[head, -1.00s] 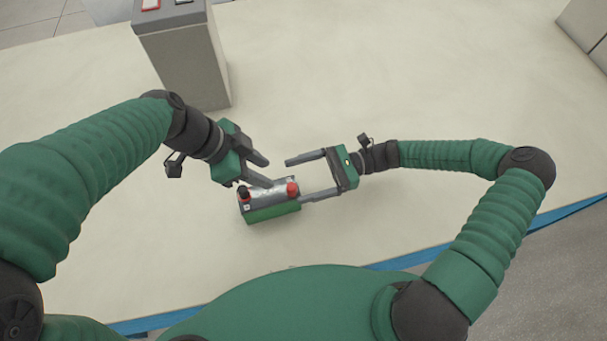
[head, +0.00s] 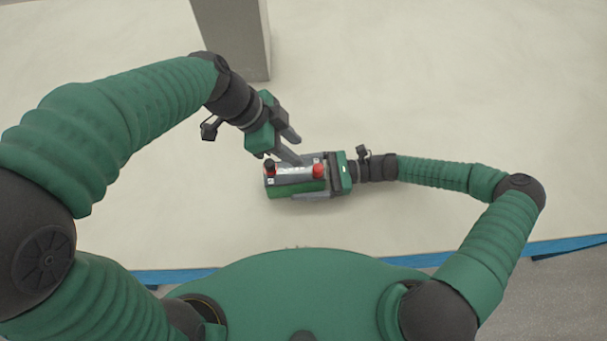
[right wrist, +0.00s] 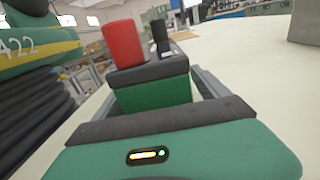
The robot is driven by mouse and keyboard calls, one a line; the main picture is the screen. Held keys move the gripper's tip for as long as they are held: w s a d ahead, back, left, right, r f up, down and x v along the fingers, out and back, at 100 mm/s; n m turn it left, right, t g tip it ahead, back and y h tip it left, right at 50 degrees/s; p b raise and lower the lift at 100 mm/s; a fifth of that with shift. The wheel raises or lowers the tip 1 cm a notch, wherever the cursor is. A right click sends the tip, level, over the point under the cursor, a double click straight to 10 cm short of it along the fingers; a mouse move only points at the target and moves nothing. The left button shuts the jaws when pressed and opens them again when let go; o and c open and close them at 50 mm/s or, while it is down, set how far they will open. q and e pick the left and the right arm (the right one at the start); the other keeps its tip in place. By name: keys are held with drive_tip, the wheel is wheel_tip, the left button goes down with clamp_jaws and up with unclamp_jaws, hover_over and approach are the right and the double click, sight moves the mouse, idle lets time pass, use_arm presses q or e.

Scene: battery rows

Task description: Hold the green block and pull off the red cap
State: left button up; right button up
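The green block (head: 298,188) lies on the pale table with a grey top. The red cap (head: 318,171) stands on its right end and a black cap (head: 269,167) on its left end. In the right wrist view the red cap (right wrist: 123,44) stands upright at the near end of the block (right wrist: 155,95). My right gripper (head: 306,178) reaches in from the right with one finger along each long side of the block; the fingers look apart, not clearly pressed on it. My left gripper (head: 301,151) is open and empty just behind and above the block, its lower finger partly overlapping the block's far edge.
A grey pedestal (head: 240,40) stands at the back of the table (head: 430,80). The table's blue front edge (head: 560,246) runs close to my body. The table is clear to the right and left of the block.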

drive_tip(key=shift+d, duration=0.2)
drive_tip(key=c, duration=0.5)
drive_tip(key=shift+a, duration=0.1)
clamp_jaws()
idle(0.5)
